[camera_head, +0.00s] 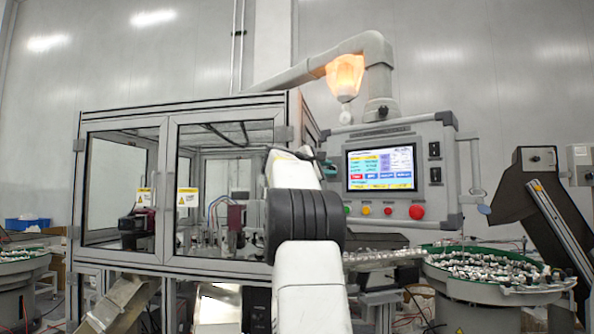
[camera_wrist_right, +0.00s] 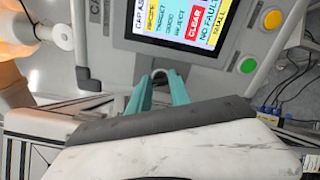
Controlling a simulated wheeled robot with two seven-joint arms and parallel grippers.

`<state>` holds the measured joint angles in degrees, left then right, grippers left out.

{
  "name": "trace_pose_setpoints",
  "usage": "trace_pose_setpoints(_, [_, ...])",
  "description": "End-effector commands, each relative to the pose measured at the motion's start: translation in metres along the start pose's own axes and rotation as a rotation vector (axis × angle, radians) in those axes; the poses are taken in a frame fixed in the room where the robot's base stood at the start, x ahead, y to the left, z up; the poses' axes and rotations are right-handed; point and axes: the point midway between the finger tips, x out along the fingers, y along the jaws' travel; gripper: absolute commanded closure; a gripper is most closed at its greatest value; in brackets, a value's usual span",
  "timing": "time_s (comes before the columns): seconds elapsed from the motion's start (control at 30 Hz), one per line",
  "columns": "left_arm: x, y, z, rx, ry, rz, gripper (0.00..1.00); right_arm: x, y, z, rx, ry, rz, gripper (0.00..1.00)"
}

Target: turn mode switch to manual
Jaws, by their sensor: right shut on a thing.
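The control panel (camera_head: 447,185) hangs from a grey arm, with a lit touchscreen (camera_head: 381,168) that also shows in the right wrist view (camera_wrist_right: 190,25). Two black switches, upper (camera_head: 434,149) and lower (camera_head: 435,174), sit right of the screen; I cannot read which is the mode switch or its setting. My right arm rises in front of the panel's left edge. In the right wrist view, the teal fingers of my right gripper (camera_wrist_right: 160,90) are shut around a grey loop (camera_wrist_right: 160,74) at that edge, which looks like a panel handle. My left gripper is out of view.
A red emergency button (camera_head: 417,212) and small coloured buttons line the panel's lower edge. A glazed machine enclosure (camera_head: 165,118) stands left of the panel. A green-rimmed feeder bowl (camera_head: 500,290) stands lower right, beside a dark inclined conveyor (camera_head: 520,192).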

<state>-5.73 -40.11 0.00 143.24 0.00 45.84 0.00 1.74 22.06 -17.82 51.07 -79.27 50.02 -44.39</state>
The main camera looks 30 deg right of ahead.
Motion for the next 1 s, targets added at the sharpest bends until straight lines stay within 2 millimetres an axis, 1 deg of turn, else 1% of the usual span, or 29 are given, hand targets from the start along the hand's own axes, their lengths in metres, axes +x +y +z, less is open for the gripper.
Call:
trace_pose_setpoints(0.2, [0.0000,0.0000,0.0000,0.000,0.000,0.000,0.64,-0.0002,0.0001,-0.0011,-0.170,0.001,-0.002,1.00])
trace_pose_setpoints(0.43, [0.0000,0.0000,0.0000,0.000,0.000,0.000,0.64,0.0000,0.0004,-0.0010,-0.295,0.000,-0.002,1.00])
trace_pose_setpoints(0.7, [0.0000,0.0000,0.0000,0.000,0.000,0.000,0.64,0.0002,0.0005,-0.0010,-0.362,0.000,-0.002,1.00])
trace_pose_setpoints(1.0, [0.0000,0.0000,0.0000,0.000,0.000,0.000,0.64,0.0002,0.0005,-0.0011,-0.371,0.000,-0.002,1.00])
